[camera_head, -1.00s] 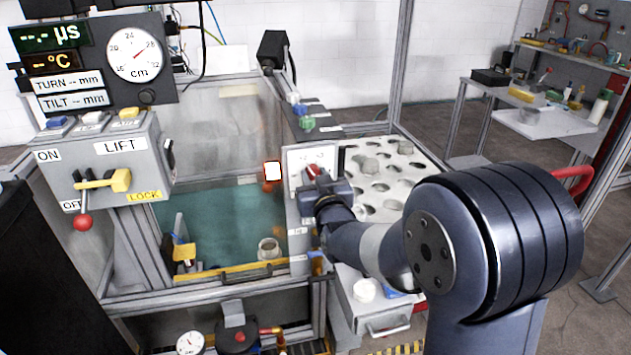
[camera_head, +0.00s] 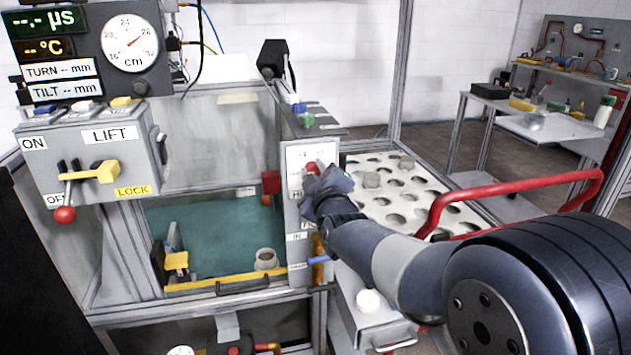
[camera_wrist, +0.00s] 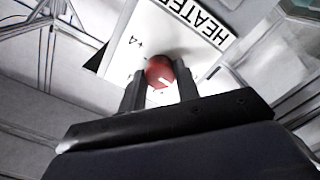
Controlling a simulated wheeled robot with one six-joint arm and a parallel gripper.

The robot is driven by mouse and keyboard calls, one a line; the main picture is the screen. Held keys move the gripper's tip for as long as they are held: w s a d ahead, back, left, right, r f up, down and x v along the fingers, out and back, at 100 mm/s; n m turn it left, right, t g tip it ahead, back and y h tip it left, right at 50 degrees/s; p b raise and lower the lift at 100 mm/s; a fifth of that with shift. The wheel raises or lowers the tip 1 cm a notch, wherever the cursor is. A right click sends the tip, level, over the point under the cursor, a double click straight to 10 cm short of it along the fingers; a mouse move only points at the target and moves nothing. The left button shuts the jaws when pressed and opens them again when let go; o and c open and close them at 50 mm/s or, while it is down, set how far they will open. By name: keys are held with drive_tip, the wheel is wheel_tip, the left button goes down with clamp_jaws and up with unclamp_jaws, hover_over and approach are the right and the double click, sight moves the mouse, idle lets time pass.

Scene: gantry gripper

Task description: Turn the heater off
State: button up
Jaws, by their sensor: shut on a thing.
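A red round knob (camera_wrist: 159,71) with a small white mark sits on a white panel (camera_wrist: 132,45) lettered HEATER in the wrist view. My gripper (camera_wrist: 160,84) has one finger on each side of the knob and is shut on it. In the head view the heater panel (camera_head: 298,157) is on the post right of the tank, and the red knob (camera_head: 312,168) shows just past my gripper (camera_head: 318,180), which hides much of the panel. A small square lamp (camera_head: 270,182) left of the panel is dark red and not glowing.
A grey lift box (camera_head: 85,165) with a yellow lock lever and red-tipped lever is at left. A teal tank (camera_head: 215,240) holds a small cup (camera_head: 266,259). A white tray with holes (camera_head: 425,190) lies right of the panel, close to my arm. A workbench stands far right.

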drive_tip(key=shift+n, duration=0.6)
drive_tip(key=o, duration=1)
drive_tip(key=shift+c, duration=0.2)
drive_tip(key=shift+s, duration=0.1)
drive_tip(key=v, duration=1)
drive_tip(key=shift+s+b, duration=0.3)
drive_tip(key=shift+b, duration=0.05)
drive_tip(key=shift+w, duration=0.1)
drive_tip(key=x, duration=1)
drive_tip(key=shift+w, duration=0.35)
